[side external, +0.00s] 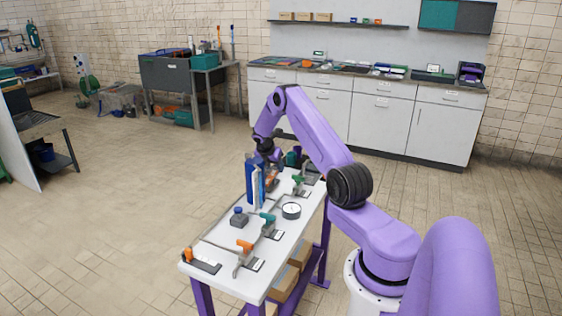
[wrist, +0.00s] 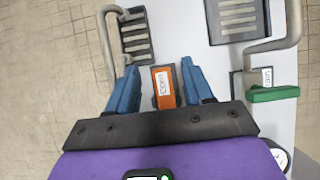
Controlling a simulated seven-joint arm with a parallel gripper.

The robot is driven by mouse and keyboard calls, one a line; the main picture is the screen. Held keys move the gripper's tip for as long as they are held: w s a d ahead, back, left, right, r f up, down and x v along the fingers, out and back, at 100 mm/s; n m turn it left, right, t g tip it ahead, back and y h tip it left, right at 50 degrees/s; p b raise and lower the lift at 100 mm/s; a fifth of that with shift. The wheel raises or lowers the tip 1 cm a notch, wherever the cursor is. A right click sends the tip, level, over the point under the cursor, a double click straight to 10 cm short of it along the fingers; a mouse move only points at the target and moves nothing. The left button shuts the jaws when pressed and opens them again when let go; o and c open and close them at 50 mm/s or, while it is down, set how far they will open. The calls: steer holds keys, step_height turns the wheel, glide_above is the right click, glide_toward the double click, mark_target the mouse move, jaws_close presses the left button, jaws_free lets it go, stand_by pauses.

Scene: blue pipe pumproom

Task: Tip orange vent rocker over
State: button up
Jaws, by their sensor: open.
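An orange rocker (wrist: 165,88) with a white label on its face shows in the wrist view, between my gripper's blue fingers. My gripper (wrist: 160,68) is open, with one finger on each side of the rocker. A strip of pale surface shows between the rocker and the fingers, and no contact is visible. I cannot tell the height of the fingertips over it.
In the wrist view, a dark grille (wrist: 137,35) and grey pipe stand at upper left, and a green-handled lever (wrist: 273,93) at right.

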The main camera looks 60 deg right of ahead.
steer(key=s+a+r, duration=0.9)
steer(key=s+r, duration=0.1)
steer(key=r, duration=0.2)
steer(key=shift+a, duration=0.4)
steer(key=w+d+r+y, duration=0.2)
steer(key=w+d, duration=0.1)
steer(key=w, duration=0.7)
steer(key=shift+h, duration=0.3)
steer(key=x, duration=1.7)
steer(key=shift+d+f, duration=0.1)
steer(key=shift+d, duration=0.1)
